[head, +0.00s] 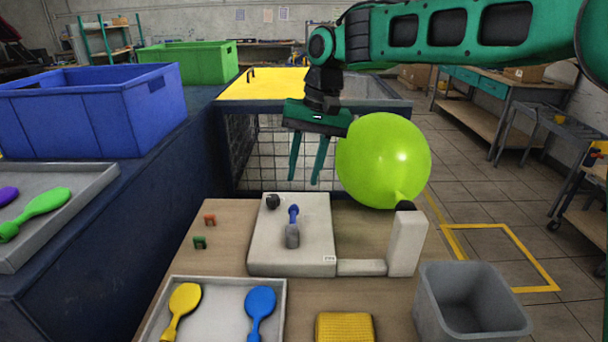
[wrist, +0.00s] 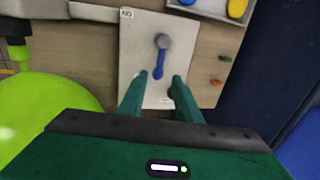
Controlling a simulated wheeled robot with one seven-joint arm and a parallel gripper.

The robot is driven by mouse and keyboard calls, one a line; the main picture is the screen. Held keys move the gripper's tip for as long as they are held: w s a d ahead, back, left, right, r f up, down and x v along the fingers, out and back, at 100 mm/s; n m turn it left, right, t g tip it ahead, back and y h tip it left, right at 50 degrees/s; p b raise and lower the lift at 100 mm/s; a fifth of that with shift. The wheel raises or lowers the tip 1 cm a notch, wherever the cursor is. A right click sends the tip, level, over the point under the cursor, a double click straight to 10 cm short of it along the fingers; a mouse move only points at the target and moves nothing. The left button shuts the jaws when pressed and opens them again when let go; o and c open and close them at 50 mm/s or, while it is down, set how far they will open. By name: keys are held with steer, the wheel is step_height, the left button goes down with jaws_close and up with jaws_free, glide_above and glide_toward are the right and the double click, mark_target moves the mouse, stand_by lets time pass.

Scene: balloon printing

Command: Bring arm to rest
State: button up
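My gripper (head: 308,160) hangs from my arm above the back of the wooden table, with its green fingers pointing down. The fingers are apart with nothing between them; the wrist view also shows the open fingers (wrist: 152,88). A blue-handled lever (head: 293,213) stands on the pale machine plate (head: 312,255) below and in front of the gripper, apart from it; it also shows in the wrist view (wrist: 160,62). An inflated lime-green balloon (head: 383,160) sits on the machine's nozzle post (head: 406,243), just right of the gripper.
A yellow pad (head: 344,328) and an empty grey bin (head: 468,300) stand at the front. Red and green clips (head: 200,242) lie left of the machine. Blue (head: 95,110) and green (head: 190,62) crates stand on the left counter.

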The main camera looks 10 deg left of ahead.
steer(key=s+d+f+m+t+h, duration=0.1)
steer(key=s+d+m, duration=0.15)
steer(key=d, duration=1.45)
steer(key=s+d+f+m+h, duration=0.1)
steer(key=s+d+m, duration=0.15)
steer(key=d, duration=1.35)
steer(key=s+d+f+m, duration=0.1)
steer(key=s+d+f, duration=0.1)
steer(key=s+d, duration=0.9)
steer(key=s+d+f+m, duration=0.1)
steer(key=s+d+f, duration=0.2)
steer(key=s, duration=0.4)
steer(key=s+d+f+m, duration=0.1)
steer(key=s+d+f, duration=0.2)
steer(key=s, duration=0.4)
steer(key=shift+d+g, duration=0.3)
steer(key=shift+d, duration=0.35)
steer(key=shift+f, duration=0.1)
